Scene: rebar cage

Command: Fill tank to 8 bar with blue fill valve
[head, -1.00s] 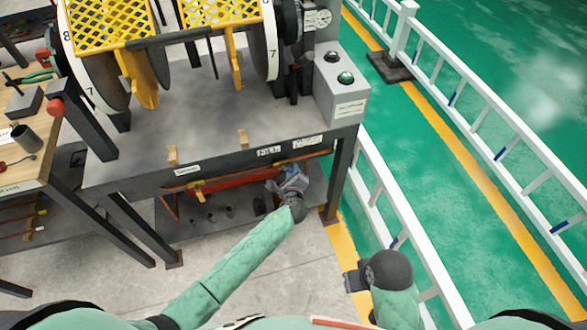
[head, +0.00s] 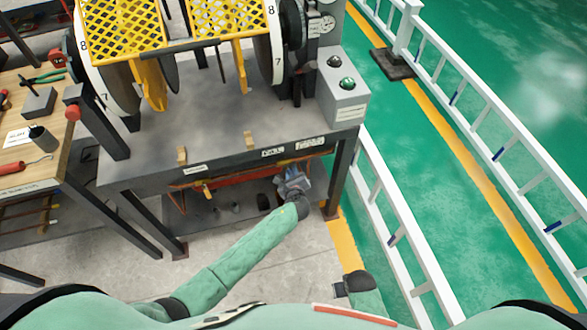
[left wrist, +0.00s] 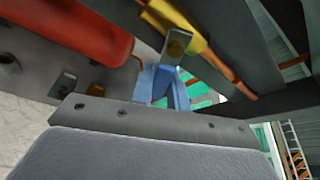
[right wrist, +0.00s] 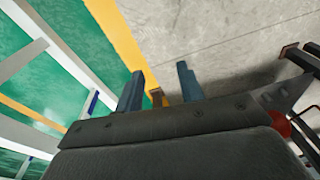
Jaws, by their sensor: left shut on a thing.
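The red tank (head: 230,180) lies under the front edge of the grey bench and shows in the left wrist view (left wrist: 80,32) at upper left. My left gripper (head: 293,178) is under the bench edge, below the white labels, at the tank's right end. In the left wrist view its fingers (left wrist: 163,88) are shut around what looks like the blue fill valve's handle (left wrist: 165,76), just below a yellow brass-like fitting (left wrist: 179,44). The fingers hide most of the valve. My right gripper (right wrist: 160,90) is open and empty, low beside the bench. No tank pressure reading is legible.
The bench (head: 220,120) carries yellow mesh guards (head: 125,30) and a grey button box (head: 343,95). A wooden tool table (head: 50,150) stands left. White railings (head: 400,230) run along the right. Bare floor lies in front of the bench.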

